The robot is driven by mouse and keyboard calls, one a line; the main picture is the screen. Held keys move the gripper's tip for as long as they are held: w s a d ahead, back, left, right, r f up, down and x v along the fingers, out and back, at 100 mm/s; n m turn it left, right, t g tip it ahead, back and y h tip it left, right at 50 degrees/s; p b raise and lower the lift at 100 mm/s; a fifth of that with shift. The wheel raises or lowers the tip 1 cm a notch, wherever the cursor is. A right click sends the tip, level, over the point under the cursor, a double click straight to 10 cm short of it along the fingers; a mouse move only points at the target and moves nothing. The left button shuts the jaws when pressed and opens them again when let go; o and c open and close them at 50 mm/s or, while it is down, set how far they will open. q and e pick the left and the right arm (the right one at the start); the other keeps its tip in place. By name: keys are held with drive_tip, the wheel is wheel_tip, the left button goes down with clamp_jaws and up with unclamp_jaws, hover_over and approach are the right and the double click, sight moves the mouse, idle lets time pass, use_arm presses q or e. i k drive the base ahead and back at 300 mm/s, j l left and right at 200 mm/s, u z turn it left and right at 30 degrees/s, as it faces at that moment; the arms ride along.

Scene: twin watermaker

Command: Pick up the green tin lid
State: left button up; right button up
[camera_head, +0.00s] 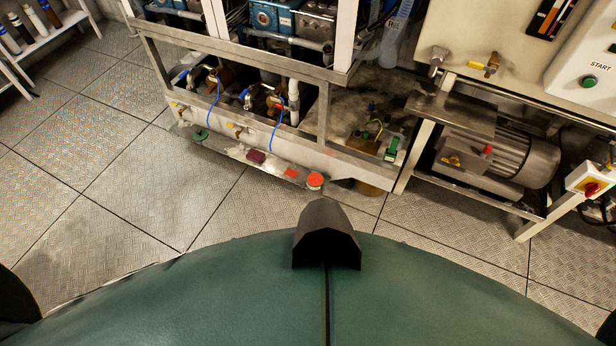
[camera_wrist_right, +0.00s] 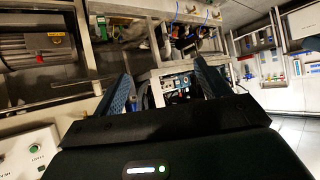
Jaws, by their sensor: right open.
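A small flat round green piece, which looks like the green tin lid (camera_head: 199,135), lies at the left end of the low metal ledge of the machine frame in the head view. My right gripper (camera_wrist_right: 163,84) shows only in the right wrist view. Its two dark blue fingers are wide apart with nothing held between them, and the machine is some way beyond them. I cannot make out the lid clearly in the wrist view. Neither gripper is in the head view.
The ledge (camera_head: 222,148) also carries a dark red block (camera_head: 256,156), a red piece (camera_head: 291,172) and a red-topped round tin (camera_head: 315,181). A motor (camera_head: 497,155) and a control panel (camera_head: 590,75) stand right. Bare floor (camera_head: 140,200) lies in front.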

sight(200, 135)
drive_tip(key=i+j, duration=0.2)
drive_tip(key=i+j+z, duration=0.15)
drive_tip(key=j, duration=0.25)
drive_tip(key=i+j, duration=0.3)
drive_tip(key=i+j+z, duration=0.15)
drive_tip(key=j, duration=0.2)
drive_tip(key=i+j, duration=0.2)
drive_tip(key=j, duration=0.15)
drive_tip(key=i+j+z, duration=0.2)
drive_tip(key=i+j, duration=0.15)
drive_tip(key=j, duration=0.35)
drive_tip(key=i+j, duration=0.15)
drive_tip(key=j, duration=0.2)
drive_tip(key=i+j, duration=0.1)
drive_tip(key=i, duration=0.2)
drive_tip(key=i+j+z, duration=0.1)
drive_tip(key=i, duration=0.2)
